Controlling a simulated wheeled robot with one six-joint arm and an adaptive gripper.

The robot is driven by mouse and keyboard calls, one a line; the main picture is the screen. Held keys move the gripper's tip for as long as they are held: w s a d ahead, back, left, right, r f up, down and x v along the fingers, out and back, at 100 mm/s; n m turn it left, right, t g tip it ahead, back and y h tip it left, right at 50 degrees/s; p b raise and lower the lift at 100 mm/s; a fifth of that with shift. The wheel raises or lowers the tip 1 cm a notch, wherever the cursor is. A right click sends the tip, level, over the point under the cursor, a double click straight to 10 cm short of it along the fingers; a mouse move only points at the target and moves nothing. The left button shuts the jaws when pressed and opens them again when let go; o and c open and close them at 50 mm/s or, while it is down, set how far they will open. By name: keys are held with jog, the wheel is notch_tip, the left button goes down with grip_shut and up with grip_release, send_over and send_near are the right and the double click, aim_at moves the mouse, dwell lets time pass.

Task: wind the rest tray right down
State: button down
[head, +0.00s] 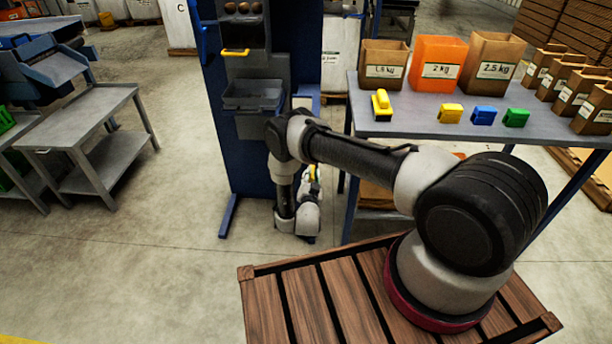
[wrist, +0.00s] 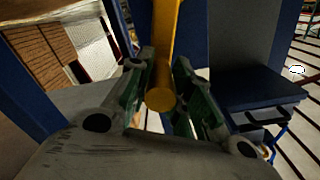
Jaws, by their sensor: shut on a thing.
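My gripper (wrist: 158,88) is shut on a yellow handle (wrist: 166,40), with one finger on each side of it. The handle's round end faces the wrist camera. In the head view my gripper is low beside the blue column, mostly hidden by my arm; a bit of yellow (head: 312,173) shows there. A flat dark blue plate (wrist: 258,86) on a blue bracket is at the right in the wrist view; it may be the rest tray. In the head view a small pale blue ledge (head: 308,101) shows behind my arm; I cannot tell if it is the same part.
A table (head: 420,125) with paper bags, an orange bag (head: 437,62) and coloured clips stands at the right. A grey bench (head: 85,125) is at the left. Floor between is clear.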

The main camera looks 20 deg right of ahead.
jog(key=s+d+f+m, duration=0.1)
jog(key=d+f+m, duration=0.1)
jog(key=f+m, duration=0.4)
jog(key=d+f+m, duration=0.2)
jog(key=f+m, duration=0.5)
jog(key=m, duration=0.8)
jog(key=shift+s+d+m, duration=0.2)
jog(key=shift+s+m, duration=0.1)
jog(key=shift+s, duration=0.05)
jog(key=c, duration=1.3)
grip_release()
jog(key=shift+o, duration=0.2)
